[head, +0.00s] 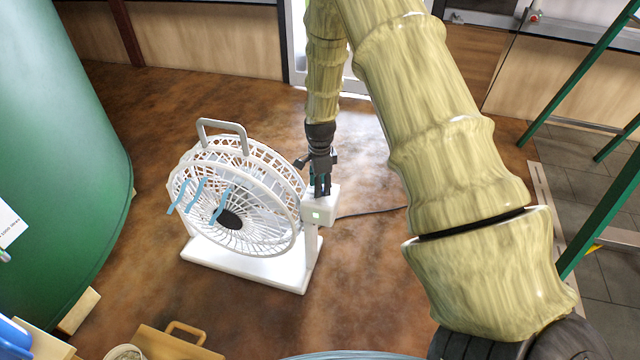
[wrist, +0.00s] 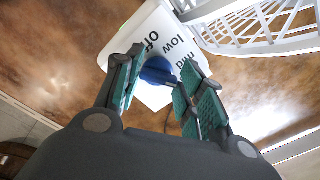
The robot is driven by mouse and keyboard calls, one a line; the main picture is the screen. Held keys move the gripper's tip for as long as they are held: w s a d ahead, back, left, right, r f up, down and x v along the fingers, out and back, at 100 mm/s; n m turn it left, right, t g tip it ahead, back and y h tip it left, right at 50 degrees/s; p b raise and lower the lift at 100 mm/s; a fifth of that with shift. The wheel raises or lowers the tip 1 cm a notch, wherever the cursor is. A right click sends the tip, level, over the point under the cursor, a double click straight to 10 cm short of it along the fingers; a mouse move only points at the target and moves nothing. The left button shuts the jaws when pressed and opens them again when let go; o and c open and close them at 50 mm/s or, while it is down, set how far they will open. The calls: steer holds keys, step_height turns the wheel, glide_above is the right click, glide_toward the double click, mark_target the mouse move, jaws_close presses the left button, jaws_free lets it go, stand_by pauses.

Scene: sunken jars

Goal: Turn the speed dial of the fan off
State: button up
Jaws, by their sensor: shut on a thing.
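The white fan (head: 240,190) stands on the floor, its round grille facing the lower left, with blue streamers (head: 221,204) standing out from its front. Its white control box (head: 319,211) is on the right side and shows a green light. In the wrist view the box top (wrist: 121,42) carries the words "off", "low" and "mid" around a blue dial (wrist: 157,70). My gripper (head: 322,190) reaches down onto the box from above. In the wrist view its teal-padded fingers (wrist: 160,82) are shut on the dial, one on each side. The fingers partly hide the dial, and I cannot tell where its pointer stands.
A large green tank (head: 70,140) stands at the left. A dark cord (head: 372,212) runs right from the fan across the brown floor. Green frame legs (head: 575,90) stand at the right. A wooden box (head: 160,345) lies at the front. Floor around the fan is mostly clear.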

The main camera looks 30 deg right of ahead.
steer(key=shift+r, duration=0.15)
steer(key=shift+r+n+p, duration=0.1)
steer(key=shift+n+p, duration=0.8)
steer(key=shift+p, duration=0.1)
steer(key=n+p, duration=0.3)
steer(key=shift+s, duration=0.1)
steer(key=n+p, duration=0.4)
steer(key=n, duration=0.2)
steer(key=shift+s+n, duration=0.1)
steer(key=shift+n, duration=0.3)
steer(key=n+p, duration=0.2)
steer(key=n, duration=0.4)
steer(key=shift+s+p, duration=0.15)
steer(key=shift+p, duration=0.15)
steer(key=n, duration=0.2)
steer(key=n+p, duration=0.1)
steer(key=n, duration=0.2)
steer(key=shift+d+f+n, duration=0.1)
steer(key=shift+f+n, duration=0.15)
steer(key=shift+n, duration=0.15)
